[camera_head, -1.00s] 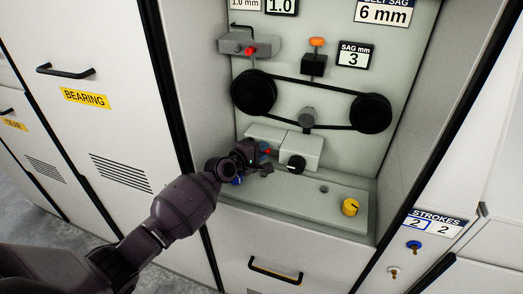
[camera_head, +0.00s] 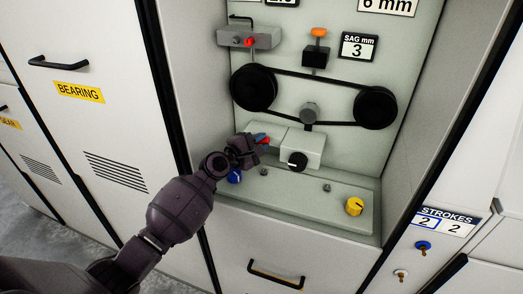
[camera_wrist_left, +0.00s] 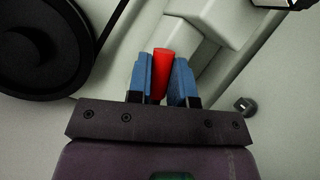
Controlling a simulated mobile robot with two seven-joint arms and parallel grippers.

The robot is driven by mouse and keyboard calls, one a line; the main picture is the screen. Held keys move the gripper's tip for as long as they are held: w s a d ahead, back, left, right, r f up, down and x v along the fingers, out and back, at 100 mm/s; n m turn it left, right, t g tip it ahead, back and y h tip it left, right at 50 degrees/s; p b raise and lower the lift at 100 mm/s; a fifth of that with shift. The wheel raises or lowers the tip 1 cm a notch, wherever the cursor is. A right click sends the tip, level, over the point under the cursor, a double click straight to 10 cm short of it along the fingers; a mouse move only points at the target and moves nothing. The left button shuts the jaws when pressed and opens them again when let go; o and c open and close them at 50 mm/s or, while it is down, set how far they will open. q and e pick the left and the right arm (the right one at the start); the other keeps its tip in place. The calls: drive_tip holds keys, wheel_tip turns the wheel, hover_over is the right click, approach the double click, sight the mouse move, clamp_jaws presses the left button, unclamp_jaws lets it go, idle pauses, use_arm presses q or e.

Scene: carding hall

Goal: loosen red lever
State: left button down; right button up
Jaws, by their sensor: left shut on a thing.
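The red lever (camera_wrist_left: 162,62) stands between the two blue finger pads of my left gripper (camera_wrist_left: 161,82) in the left wrist view. The gripper is shut on it, with the lever's red top showing between the pads. In the head view my left gripper (camera_head: 260,141) is at the left end of the pale block under the belt, and only a small red part of the lever (camera_head: 264,141) shows there; the rest is hidden by the gripper. My right gripper is in neither view.
Two black pulleys with a belt (camera_head: 315,78) are above. A black knob (camera_head: 297,160) on the block is to the right. A blue knob (camera_head: 235,176) and a yellow knob (camera_head: 354,206) are on the lower ledge. A grey box (camera_head: 250,37) with a red light is higher up.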

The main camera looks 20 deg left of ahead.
use_arm(q)
drive_tip(key=n, duration=0.1)
drive_tip(key=n+t+b, duration=0.1)
drive_tip(key=n+b, duration=0.1)
drive_tip(key=shift+a+r+n+t+h, duration=0.3)
drive_tip(key=shift+a+r, duration=0.1)
drive_tip(key=n, duration=0.1)
drive_tip(key=a+n+t+b, duration=0.1)
drive_tip(key=n, duration=0.1)
drive_tip(key=shift+r+b, duration=0.3)
drive_tip(key=shift+r, duration=0.1)
drive_tip(key=n, duration=0.1)
drive_tip(key=a+n+t+y+b, duration=0.1)
drive_tip(key=n, duration=0.1)
drive_tip(key=shift+r+t, duration=0.3)
drive_tip(key=shift+r, duration=0.05)
drive_tip(key=shift+a+r+n+t+y+b, duration=0.15)
drive_tip(key=shift+a+n+t+y, duration=0.25)
drive_tip(key=shift+n, duration=0.65)
drive_tip(key=shift+a+n+t+y+b, duration=0.2)
drive_tip(key=shift+n+y, duration=0.25)
drive_tip(key=shift+n, duration=0.55)
drive_tip(key=shift+a+r+n+t+y+b, duration=0.15)
drive_tip(key=shift+a+n+t+y, duration=0.25)
drive_tip(key=shift+n, duration=0.65)
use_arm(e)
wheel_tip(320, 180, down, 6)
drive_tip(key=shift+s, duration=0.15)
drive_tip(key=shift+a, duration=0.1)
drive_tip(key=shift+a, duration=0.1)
